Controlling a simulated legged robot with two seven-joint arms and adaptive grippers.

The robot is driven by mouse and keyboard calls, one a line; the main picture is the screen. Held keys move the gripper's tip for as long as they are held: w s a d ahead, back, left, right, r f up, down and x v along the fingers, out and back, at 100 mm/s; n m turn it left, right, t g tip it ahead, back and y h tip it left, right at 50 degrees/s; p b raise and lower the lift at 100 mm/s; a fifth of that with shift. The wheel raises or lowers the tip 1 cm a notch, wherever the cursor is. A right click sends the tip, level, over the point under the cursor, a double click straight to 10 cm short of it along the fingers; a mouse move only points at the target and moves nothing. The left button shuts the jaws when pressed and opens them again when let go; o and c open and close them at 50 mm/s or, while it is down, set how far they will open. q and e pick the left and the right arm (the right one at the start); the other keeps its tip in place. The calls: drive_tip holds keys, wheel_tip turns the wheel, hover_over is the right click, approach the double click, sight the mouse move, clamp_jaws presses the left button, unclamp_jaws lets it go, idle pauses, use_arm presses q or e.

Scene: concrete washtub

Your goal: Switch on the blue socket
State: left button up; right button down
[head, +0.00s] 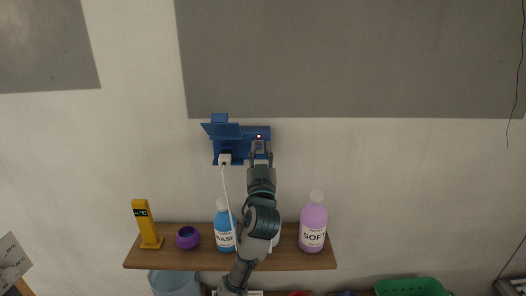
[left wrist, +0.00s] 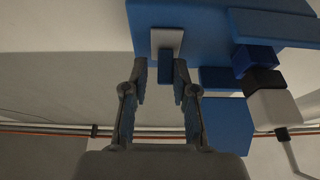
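The blue socket (head: 228,140) is mounted on the wall above the shelf. Its left part has a raised blue flap, with a white plug (head: 225,159) and cable below it. My left gripper (head: 261,153) points up at this right part. In the left wrist view the socket (left wrist: 208,32) fills the top, with a pale switch plate (left wrist: 167,43) and a small blue lever below it. My left gripper (left wrist: 160,75) is open, its fingertips on either side of the lever; contact is unclear. My right gripper is out of view.
A wooden shelf (head: 180,262) below holds a yellow device (head: 146,224), a purple pot (head: 187,238), a blue bottle (head: 223,232) and a lilac bottle (head: 313,226). The white cable (head: 226,185) hangs left of my arm. The wall right of the socket is clear.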

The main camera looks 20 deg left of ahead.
use_arm(q)
drive_tip(key=shift+s, duration=0.1)
clamp_jaws()
drive_tip(key=shift+a, duration=0.45)
drive_tip(key=shift+r+g+h, duration=0.25)
drive_tip(key=shift+g+h, duration=0.05)
drive_tip(key=shift+d, duration=0.3)
drive_tip(key=o, duration=0.7)
unclamp_jaws()
drive_tip(key=shift+w+a+f, duration=0.1)
drive_tip(key=shift+w+a, duration=0.1)
drive_tip(key=shift+a, duration=0.05)
drive_tip(key=shift+s+d, duration=0.1)
drive_tip(key=shift+d, duration=0.1)
drive_tip(key=v, duration=1.1)
drive_tip(key=shift+s, duration=0.35)
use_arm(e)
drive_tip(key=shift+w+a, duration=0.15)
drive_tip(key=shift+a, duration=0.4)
use_arm(q)
drive_tip(key=shift+f, duration=0.1)
